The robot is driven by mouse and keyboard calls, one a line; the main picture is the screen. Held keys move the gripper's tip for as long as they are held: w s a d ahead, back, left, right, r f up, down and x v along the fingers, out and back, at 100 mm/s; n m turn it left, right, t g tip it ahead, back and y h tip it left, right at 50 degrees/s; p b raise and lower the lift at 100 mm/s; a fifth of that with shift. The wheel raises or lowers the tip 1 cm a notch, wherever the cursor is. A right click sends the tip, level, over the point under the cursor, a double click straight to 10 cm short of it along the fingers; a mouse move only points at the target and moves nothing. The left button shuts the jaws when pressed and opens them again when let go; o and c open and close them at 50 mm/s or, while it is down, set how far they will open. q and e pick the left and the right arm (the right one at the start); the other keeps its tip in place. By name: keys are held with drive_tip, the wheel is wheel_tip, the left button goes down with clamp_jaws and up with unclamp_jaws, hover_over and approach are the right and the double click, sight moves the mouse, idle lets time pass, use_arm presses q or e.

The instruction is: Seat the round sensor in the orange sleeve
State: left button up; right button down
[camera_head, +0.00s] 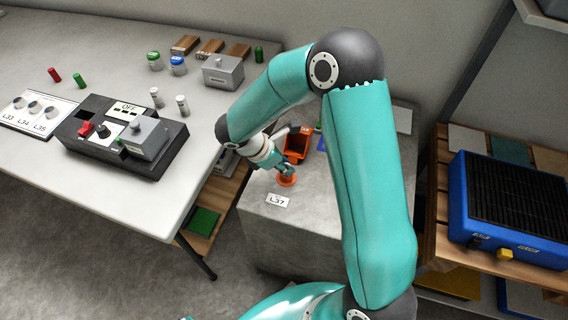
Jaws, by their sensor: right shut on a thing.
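The orange sleeve (287,181) is a low round ring on the grey block (316,223), just behind the L37 label (278,200). My right gripper (285,172) reaches down from above and is shut, with its fingertips right over the sleeve. The round sensor is between its fingers and mostly hidden; I cannot tell whether it touches the sleeve or is inside it. My left gripper is not in view.
An orange bin (297,146) stands close behind the gripper on the block. The white table (120,207) at left holds a black control box (85,148) and small cylinders. A blue slatted unit (466,232) sits on the wooden shelf at right.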

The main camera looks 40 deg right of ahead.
drive_tip(key=c, duration=1)
unclamp_jaws()
drive_tip(key=shift+w+a+r, duration=0.1)
drive_tip(key=shift+a+r, duration=0.15)
drive_tip(key=shift+r, duration=0.25)
drive_tip(key=p+v, duration=0.2)
drive_tip(key=v, duration=0.9)
drive_tip(key=shift+f, duration=0.1)
